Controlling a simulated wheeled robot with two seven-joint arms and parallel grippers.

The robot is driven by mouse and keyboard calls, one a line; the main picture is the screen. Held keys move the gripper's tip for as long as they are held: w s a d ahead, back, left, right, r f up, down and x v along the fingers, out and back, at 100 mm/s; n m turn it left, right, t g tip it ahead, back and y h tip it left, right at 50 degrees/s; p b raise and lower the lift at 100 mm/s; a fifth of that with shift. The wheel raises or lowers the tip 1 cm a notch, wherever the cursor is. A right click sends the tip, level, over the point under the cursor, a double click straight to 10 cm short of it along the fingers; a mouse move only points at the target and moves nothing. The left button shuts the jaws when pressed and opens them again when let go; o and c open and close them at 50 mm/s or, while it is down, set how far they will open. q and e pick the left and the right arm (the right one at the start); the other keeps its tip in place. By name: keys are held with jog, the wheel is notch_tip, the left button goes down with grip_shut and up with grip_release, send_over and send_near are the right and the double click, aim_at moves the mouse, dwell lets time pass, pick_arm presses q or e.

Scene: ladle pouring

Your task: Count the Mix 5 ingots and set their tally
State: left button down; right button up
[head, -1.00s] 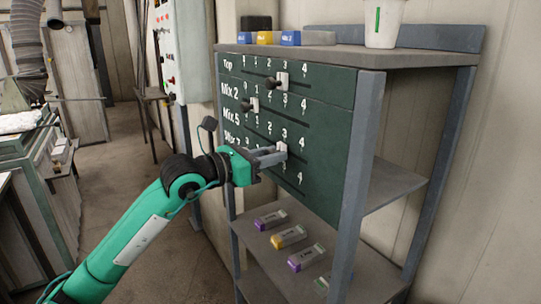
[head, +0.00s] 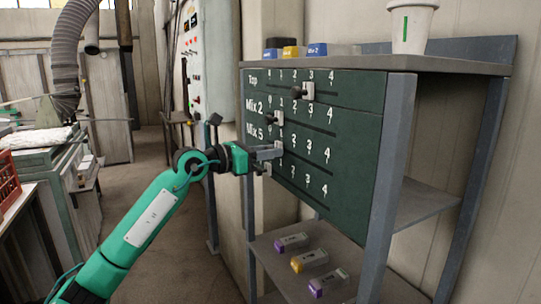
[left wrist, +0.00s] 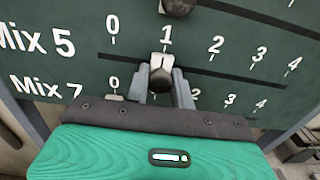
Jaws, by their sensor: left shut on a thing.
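The dark green tally board (head: 350,130) has rows marked Top, Mix 2, Mix 5 and a lower one, which reads Mix 7 in the left wrist view. My left gripper (head: 268,153) is shut on the dark knob (left wrist: 160,79) of the Mix 5 slider. The slider's white pointer (left wrist: 162,62) stands under the 1. On the lower shelf (head: 262,252) lie grey ingots with coloured ends: one purple (head: 291,242), one yellow (head: 309,260) and one purple (head: 328,283). Their labels are too small to read. My right gripper is out of view.
The Top slider (head: 307,91) stands at 3 and the Mix 2 slider (head: 278,117) at 1. A post (head: 391,180) borders the board's right.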

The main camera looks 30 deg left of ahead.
pick_arm(q)
jog(key=c, duration=1.3)
grip_release()
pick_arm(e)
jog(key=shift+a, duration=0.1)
pick_arm(q)
jog(key=shift+b+v, duration=3.65)
jog(key=shift+v, duration=3.25)
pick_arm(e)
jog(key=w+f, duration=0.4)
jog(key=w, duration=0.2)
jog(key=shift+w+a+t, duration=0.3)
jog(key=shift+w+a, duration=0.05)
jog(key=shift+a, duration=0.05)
pick_arm(q)
jog(key=shift+a, duration=0.1)
jog(key=shift+w+f, duration=0.1)
jog(key=shift+w, duration=0.05)
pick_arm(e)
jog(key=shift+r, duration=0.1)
